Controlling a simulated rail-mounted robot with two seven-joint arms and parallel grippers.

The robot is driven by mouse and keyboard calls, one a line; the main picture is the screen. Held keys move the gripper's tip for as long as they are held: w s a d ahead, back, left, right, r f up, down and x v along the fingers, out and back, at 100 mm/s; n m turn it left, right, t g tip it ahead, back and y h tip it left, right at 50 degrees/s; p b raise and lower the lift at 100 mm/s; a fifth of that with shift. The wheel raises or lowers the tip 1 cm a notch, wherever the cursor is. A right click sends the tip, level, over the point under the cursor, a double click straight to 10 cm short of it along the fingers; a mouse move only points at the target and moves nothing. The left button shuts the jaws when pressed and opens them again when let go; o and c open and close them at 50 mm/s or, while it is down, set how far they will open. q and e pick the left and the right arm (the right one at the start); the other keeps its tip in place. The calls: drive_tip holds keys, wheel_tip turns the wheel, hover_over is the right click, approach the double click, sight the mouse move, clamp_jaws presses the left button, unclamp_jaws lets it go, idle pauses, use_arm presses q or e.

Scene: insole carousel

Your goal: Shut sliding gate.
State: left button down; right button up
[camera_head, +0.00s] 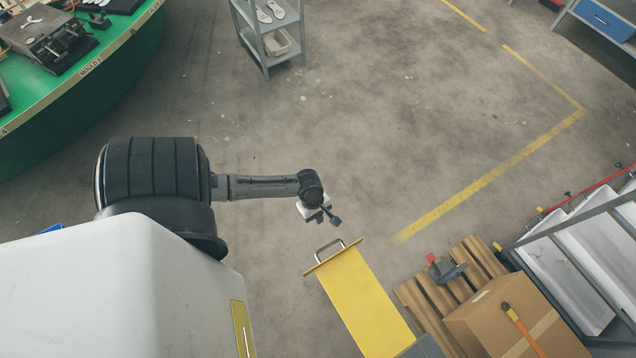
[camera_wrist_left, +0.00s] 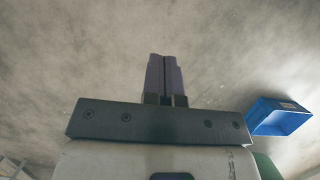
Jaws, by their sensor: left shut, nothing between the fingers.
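A long yellow panel (camera_head: 368,300) with a metal loop handle (camera_head: 330,249) at its far end lies low at the bottom centre of the head view. It may be the sliding gate; I cannot tell for sure, nor how far it is slid. My left gripper (camera_head: 325,217) is just above the handle in the picture, apart from it and pointing down. In the left wrist view its fingers (camera_wrist_left: 165,75) are together and empty over bare floor. My right gripper is not in view.
A wooden pallet (camera_head: 411,294) with a cardboard box (camera_head: 490,310) stands right of the yellow panel. A grey shelf (camera_head: 268,40) and a green round table (camera_head: 105,70) stand farther off. A blue bin (camera_wrist_left: 280,118) shows in the wrist view. Floor around the gripper is clear.

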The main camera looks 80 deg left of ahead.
use_arm(q)
drive_tip(key=w+d+f, duration=0.1)
drive_tip(key=d+f, duration=0.4)
drive_tip(key=f, duration=0.1)
drive_tip(key=shift+w+d+f+b, duration=0.25)
drive_tip(key=shift+b, duration=0.05)
